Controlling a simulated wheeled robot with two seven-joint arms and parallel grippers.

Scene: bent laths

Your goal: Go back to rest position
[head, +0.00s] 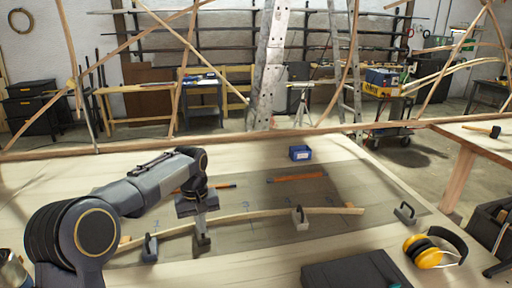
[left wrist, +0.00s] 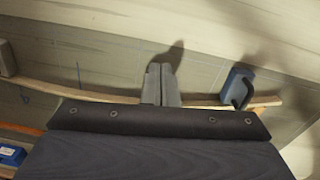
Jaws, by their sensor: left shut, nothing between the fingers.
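A long, thin, gently bent wooden lath (head: 250,216) lies across the dark marked board on the workbench. It also shows in the left wrist view (left wrist: 205,100). My left gripper (head: 202,242) points down over the lath, left of its middle. Its two fingers (left wrist: 161,84) are together in the left wrist view, with nothing seen between them. They overlap the lath there; I cannot tell whether they touch it. A weight with a handle (head: 150,249) sits at the lath's left part, and another weight (head: 300,218) right of its middle. My right gripper is out of view.
A third weight (head: 405,213) stands on the right. Yellow ear defenders (head: 428,252) and a dark case (head: 352,271) lie at the front right. A small blue box (head: 300,153) and an orange tool (head: 297,178) lie at the back. Long wooden strips rise behind the bench.

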